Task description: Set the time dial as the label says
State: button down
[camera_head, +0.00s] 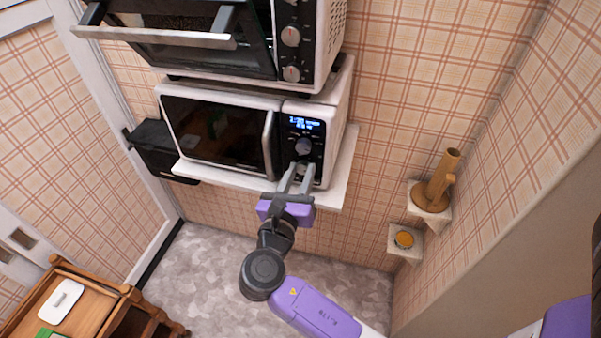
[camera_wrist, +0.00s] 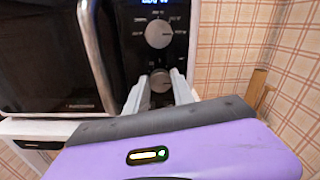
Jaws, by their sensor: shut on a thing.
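A white microwave (camera_head: 218,132) with a dark door stands on a wall shelf. Its right-hand panel has a lit blue display (camera_head: 305,124), whose text is too small to read surely. Below it are an upper dial (camera_head: 303,146), also in the wrist view (camera_wrist: 159,34), and a lower dial (camera_wrist: 161,80). My gripper (camera_head: 299,172) is shut on the lower dial, one finger on each side of it. Its fingers mostly hide that dial in the head view. I cannot read the markings around the dials, nor tell which is the time dial. No readable label shows.
A toaster oven (camera_head: 335,30) with knobs and an open door sits on top of the microwave. The shelf (camera_head: 340,178) runs beneath it. A wooden cart (camera_head: 88,318) stands at lower left. Small wall shelves at right hold a brown vase-like object (camera_head: 437,185) and an orange-topped item (camera_head: 404,239).

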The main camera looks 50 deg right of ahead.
jog(key=shift+f, duration=0.1)
jog(key=c, duration=1.1)
grip_release()
jog(key=shift+a, duration=0.1)
jog(key=b+v, duration=0.1)
jog(key=v, duration=0.6)
jog(key=shift+s+a+b, duration=0.15)
jog(key=shift+a+b, duration=0.1)
jog(key=shift+b, duration=0.15)
